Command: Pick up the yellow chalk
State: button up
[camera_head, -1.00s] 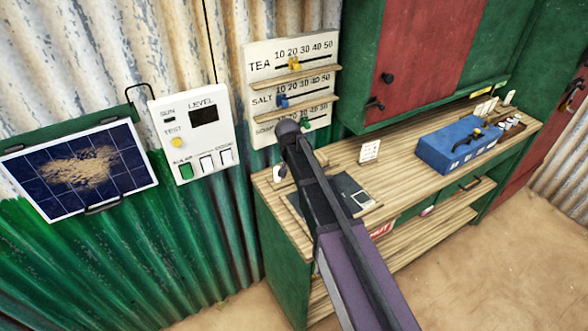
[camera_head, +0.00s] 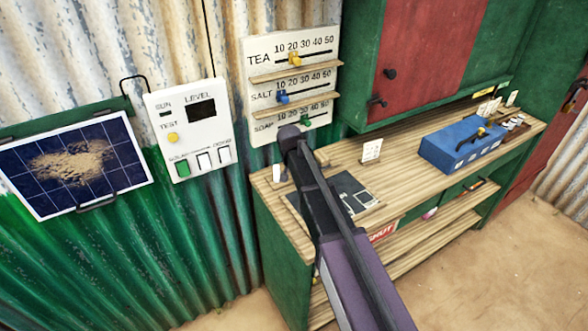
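A small yellow piece (camera_head: 295,59) sits on the TEA row of the white price board (camera_head: 258,50) on the wall. Another small yellow spot (camera_head: 481,132) shows on top of the blue box (camera_head: 462,146) on the counter. Both are too small for me to tell whether either is the yellow chalk. My arm reaches up from the bottom right to a dark rounded part in front of the board's lower edge and the counter's left end. I cannot make out any gripper fingers.
The wooden counter (camera_head: 400,185) has a dark flat panel (camera_head: 352,192) and a small white card (camera_head: 372,150). A red and green cabinet (camera_head: 425,50) hangs above it. A white level panel (camera_head: 190,130) and a dusty solar panel (camera_head: 75,165) are on the left wall.

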dwell(0.3)
grip_shut()
jog(key=shift+r, duration=0.1)
dwell(0.4)
notch_tip(320, 180, up, 3)
jog(key=p, duration=0.3)
jog(key=s+d, duration=0.2)
jog(key=s, duration=0.3)
jog(key=s+d+r+p, duration=0.1)
jog(key=s+d, duration=0.1)
jog(key=s, duration=0.3)
jog(key=s+d+p, duration=0.1)
jog(key=s+d, duration=0.1)
jog(key=s, duration=0.2)
jog(key=shift+s+d+r, duration=0.15)
jog(key=shift+s+r, duration=0.25)
